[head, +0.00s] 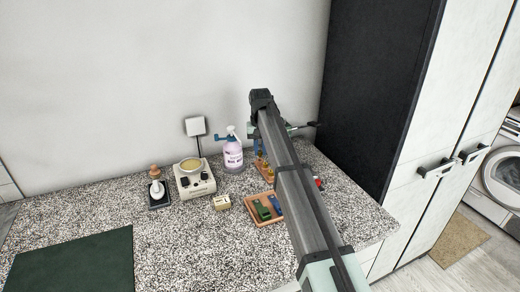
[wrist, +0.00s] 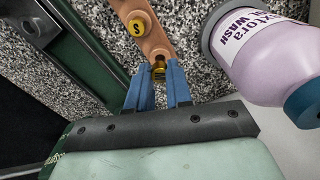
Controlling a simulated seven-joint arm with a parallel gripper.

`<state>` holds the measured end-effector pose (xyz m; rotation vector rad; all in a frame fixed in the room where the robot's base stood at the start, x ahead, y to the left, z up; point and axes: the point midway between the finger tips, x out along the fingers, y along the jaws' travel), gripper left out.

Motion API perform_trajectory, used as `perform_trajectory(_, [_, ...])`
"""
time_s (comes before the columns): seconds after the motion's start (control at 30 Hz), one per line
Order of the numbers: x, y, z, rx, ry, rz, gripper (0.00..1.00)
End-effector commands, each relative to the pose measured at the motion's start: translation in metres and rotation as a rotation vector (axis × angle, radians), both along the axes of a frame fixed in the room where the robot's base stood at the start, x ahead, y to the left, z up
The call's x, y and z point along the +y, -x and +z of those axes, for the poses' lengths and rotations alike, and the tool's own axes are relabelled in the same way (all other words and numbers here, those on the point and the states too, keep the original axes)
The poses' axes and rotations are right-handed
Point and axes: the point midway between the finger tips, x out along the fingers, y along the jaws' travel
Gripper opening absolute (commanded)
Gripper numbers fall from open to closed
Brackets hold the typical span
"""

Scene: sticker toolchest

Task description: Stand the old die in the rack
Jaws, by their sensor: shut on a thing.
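In the wrist view, the blue fingers of my gripper (wrist: 158,84) are shut on a small brass die (wrist: 158,70). The die is at the notched end of the tan rack (wrist: 157,44); I cannot tell whether it is seated there or held just above. A round yellow piece (wrist: 137,28) marked "S" stands in the rack further along. In the head view the rack (head: 260,167) shows partly beside my arm, with small yellow pieces on it. My arm hides most of the gripper there.
A lilac spray bottle (head: 233,156) stands close to the rack. A tan tray (head: 251,215) holds green and blue items. A cream device (head: 193,180), a stamp (head: 157,190) and a small cream box (head: 222,202) stand left. The counter front is clear beside a dark green mat (head: 75,265).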

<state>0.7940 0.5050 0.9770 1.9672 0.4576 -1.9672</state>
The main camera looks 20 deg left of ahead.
Motion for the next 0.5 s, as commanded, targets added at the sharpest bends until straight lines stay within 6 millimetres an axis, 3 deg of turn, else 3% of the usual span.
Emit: perform_trajectory(0.5, [0.0,0.0,-0.0094,0.0,0.0,0.0,0.0])
